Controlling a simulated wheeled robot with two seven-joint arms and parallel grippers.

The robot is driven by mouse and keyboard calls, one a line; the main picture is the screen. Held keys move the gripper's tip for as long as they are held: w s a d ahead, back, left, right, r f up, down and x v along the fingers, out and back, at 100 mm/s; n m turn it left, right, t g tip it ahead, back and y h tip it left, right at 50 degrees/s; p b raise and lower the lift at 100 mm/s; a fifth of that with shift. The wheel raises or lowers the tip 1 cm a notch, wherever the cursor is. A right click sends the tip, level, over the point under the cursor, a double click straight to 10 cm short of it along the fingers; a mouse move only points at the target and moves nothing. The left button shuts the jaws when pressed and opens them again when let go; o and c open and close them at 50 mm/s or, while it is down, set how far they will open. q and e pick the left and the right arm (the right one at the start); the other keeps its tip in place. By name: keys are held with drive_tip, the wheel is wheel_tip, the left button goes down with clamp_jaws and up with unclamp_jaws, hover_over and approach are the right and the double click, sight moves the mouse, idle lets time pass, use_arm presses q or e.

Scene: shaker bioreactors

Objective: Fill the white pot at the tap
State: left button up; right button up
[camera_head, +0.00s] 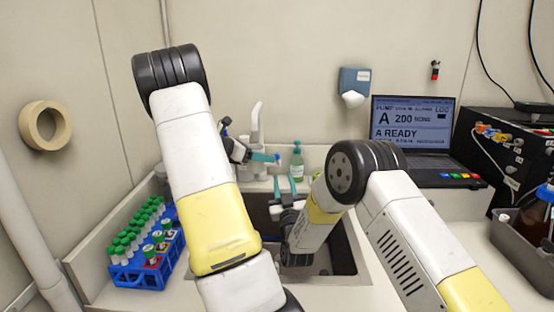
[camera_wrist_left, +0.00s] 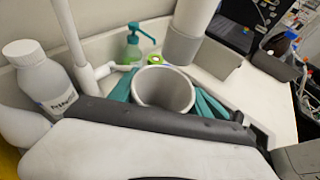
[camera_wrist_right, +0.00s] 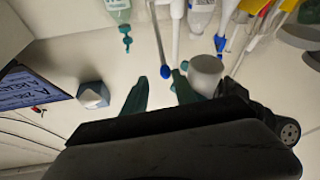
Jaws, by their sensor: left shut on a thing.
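The white pot (camera_wrist_left: 165,90) is upright between the teal fingers of my left gripper (camera_wrist_left: 166,100), which is shut on it. Its mouth faces up, and I see no water in it. The pot also shows in the right wrist view (camera_wrist_right: 206,74), just beyond one right finger. In the head view my left gripper (camera_head: 262,157) is beside the white tap (camera_head: 256,125), above the back of the sink (camera_head: 338,255). My right gripper (camera_head: 284,186) is open and empty over the sink, a little lower; its teal fingers (camera_wrist_right: 158,94) stand apart. Whether the pot is under the spout cannot be told.
A green pump bottle (camera_head: 297,162) stands behind the sink. A white bottle (camera_wrist_left: 42,75) is close to my left gripper. A blue rack (camera_head: 147,270) of green-capped tubes stands left of the sink. A laptop (camera_head: 412,130) and a dark box (camera_head: 490,150) are at right; a dispenser (camera_head: 354,82) hangs on the wall.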

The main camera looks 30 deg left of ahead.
drive_tip(key=x, duration=1.1)
drive_tip(key=shift+a, duration=0.4)
drive_tip(key=shift+c, duration=0.3)
clamp_jaws()
